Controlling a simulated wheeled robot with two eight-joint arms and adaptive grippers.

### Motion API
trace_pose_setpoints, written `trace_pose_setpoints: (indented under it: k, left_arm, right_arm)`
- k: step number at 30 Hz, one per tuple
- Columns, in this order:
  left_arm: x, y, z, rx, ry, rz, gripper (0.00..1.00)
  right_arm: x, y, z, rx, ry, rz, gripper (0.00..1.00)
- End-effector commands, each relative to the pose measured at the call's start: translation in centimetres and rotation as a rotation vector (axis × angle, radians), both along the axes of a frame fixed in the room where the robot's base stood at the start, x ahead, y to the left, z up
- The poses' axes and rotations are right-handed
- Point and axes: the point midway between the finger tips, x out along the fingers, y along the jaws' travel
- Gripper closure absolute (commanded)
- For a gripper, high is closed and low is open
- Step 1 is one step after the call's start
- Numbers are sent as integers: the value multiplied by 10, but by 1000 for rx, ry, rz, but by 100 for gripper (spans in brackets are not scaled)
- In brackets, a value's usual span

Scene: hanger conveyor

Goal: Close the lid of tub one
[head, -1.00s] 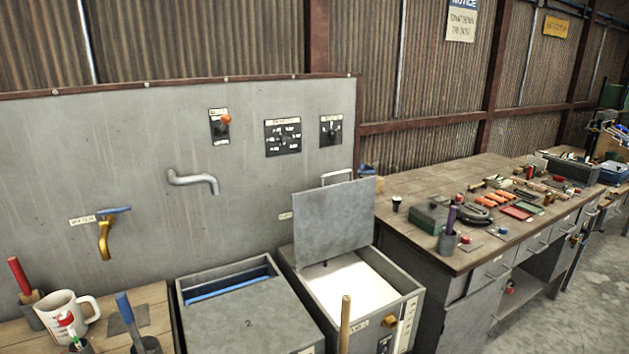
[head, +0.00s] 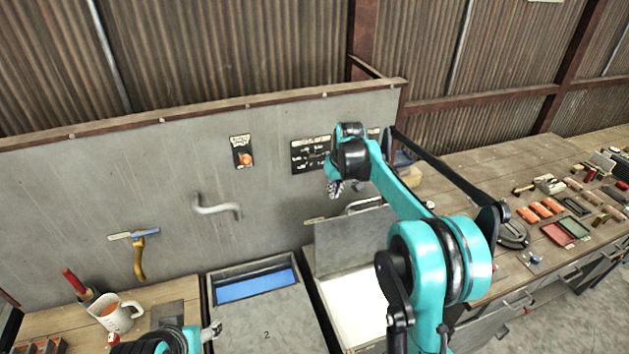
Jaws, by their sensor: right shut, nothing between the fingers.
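Tub one (head: 357,309), right of the tub marked 2, is open and shows a white inside. Its grey lid (head: 345,243) stands raised at the back, with a metal handle (head: 366,203) on its top edge. My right gripper (head: 334,188) is shut and empty, pointing down above and slightly left of the handle, apart from it in the picture. My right arm covers the lid's right part and the tub's right side. My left gripper (head: 213,331) shows only partly at the bottom left, by tub two; its jaw opening cannot be made out.
Tub two (head: 265,325) has a blue inside showing at its back. A mug (head: 117,316) is at left; a cluttered workbench (head: 480,182) is at right.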

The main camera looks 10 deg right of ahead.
Motion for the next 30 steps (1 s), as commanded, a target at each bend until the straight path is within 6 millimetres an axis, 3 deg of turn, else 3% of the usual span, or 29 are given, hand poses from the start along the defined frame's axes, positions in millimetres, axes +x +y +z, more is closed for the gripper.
trace_pose_setpoints:
  k: [1,8,21,30]
  left_arm:
    - [0,0,10,0,0,0,36]
    - [-1,0,11,0,1,0,36]
    - [0,0,17,0,0,0,36]
    - [0,0,24,0,0,0,36]
  right_arm:
    - [6,-1,5,0,6,3,100]
    - [16,-1,-12,0,13,7,100]
    - [41,3,-96,1,12,6,100]
    - [5,-2,-94,0,12,7,100]
